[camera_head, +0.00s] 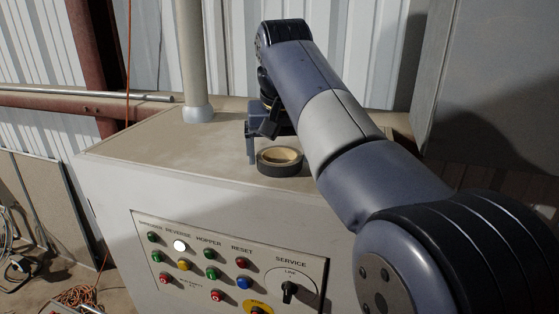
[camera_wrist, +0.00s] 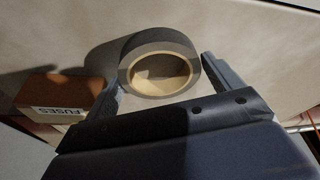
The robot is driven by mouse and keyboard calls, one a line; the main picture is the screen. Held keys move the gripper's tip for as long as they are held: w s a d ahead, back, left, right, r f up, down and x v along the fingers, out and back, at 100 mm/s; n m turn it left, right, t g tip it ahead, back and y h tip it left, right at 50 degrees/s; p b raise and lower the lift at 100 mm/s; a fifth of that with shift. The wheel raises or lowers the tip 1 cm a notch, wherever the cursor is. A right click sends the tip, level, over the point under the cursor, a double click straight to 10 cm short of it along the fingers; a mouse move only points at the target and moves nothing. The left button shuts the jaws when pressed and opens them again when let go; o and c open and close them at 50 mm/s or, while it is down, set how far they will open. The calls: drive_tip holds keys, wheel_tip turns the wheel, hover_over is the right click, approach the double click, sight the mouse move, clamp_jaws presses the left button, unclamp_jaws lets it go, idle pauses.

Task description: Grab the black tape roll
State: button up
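The black tape roll (camera_head: 279,168) lies flat on top of a grey cabinet (camera_head: 130,148), near its front edge. Its dark outer band and tan core also show in the wrist view (camera_wrist: 160,46). My gripper (camera_head: 259,146) is low over the cabinet top, just behind and left of the roll in the head view. In the wrist view my gripper (camera_wrist: 163,74) is open, with one finger on each side of the roll. I cannot tell whether either finger touches it. Part of the gripper is hidden behind my arm in the head view.
A brown box labelled FUSES (camera_wrist: 62,92) is beside the left finger in the wrist view. A pale post (camera_head: 193,60) rises from the cabinet's back. The front panel (camera_head: 230,262) carries several buttons. The cabinet top left of the roll is clear.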

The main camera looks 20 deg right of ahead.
drive_tip(key=c, duration=0.7)
drive_tip(key=shift+c, duration=0.2)
drive_tip(key=shift+r, duration=0.1)
